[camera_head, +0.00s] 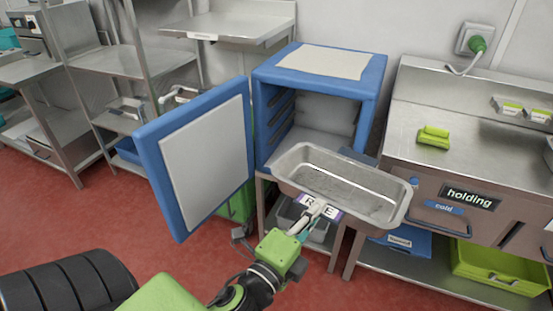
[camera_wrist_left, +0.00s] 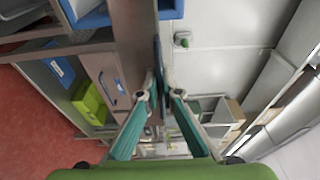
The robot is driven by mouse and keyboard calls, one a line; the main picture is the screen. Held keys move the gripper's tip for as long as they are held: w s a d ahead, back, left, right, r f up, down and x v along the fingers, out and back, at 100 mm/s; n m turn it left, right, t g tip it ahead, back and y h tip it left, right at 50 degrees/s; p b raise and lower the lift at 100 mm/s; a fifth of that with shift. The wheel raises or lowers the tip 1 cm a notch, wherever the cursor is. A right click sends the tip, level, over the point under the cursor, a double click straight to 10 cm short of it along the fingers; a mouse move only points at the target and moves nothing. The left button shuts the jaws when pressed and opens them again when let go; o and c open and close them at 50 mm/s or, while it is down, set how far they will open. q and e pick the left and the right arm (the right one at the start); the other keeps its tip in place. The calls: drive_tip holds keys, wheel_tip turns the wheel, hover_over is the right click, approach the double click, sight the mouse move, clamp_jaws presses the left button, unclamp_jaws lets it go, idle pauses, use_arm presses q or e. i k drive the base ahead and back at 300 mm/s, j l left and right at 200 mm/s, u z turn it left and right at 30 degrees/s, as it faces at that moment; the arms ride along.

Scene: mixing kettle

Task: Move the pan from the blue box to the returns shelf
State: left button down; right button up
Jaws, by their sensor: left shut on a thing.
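The pan (camera_head: 340,183) is a shallow empty metal tray in the head view, in front of the blue box's opening and slightly tilted. My left gripper (camera_head: 316,208) is shut on the pan's near rim; its teal fingers also show close together in the left wrist view (camera_wrist_left: 160,92). The blue box (camera_head: 262,115) stands open on a metal stand, with its door (camera_head: 195,150) swung out to the left. The pan hides the lower part of the opening. A label with the letters R and E shows partly behind the gripper. I cannot tell which shelf is the returns shelf.
A steel counter (camera_head: 400,150) marked "holding" and "cold" stands right of the box, with a green item (camera_head: 434,137) on top. A green crate (camera_head: 500,268) sits below. Metal shelves (camera_head: 110,62) stand at left.

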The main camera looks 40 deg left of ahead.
sight(226, 22)
drive_tip(key=k+j+u, duration=0.1)
drive_tip(key=k+u, duration=0.15)
drive_tip(key=k, duration=0.45)
drive_tip(key=u, duration=1.85)
drive_tip(key=i+u, duration=0.2)
drive_tip(key=u, duration=0.25)
drive_tip(key=i+u, duration=0.25)
drive_tip(key=u, duration=0.2)
drive_tip(key=i+u, duration=0.25)
drive_tip(key=u, duration=0.2)
drive_tip(key=i+l, duration=0.15)
drive_tip(key=i, duration=0.3)
drive_tip(key=i+l, duration=0.15)
drive_tip(key=i, duration=0.25)
drive_tip(key=i+l, duration=0.2)
drive_tip(key=i, duration=0.25)
drive_tip(key=i+l, duration=0.15)
drive_tip(key=i, duration=0.25)
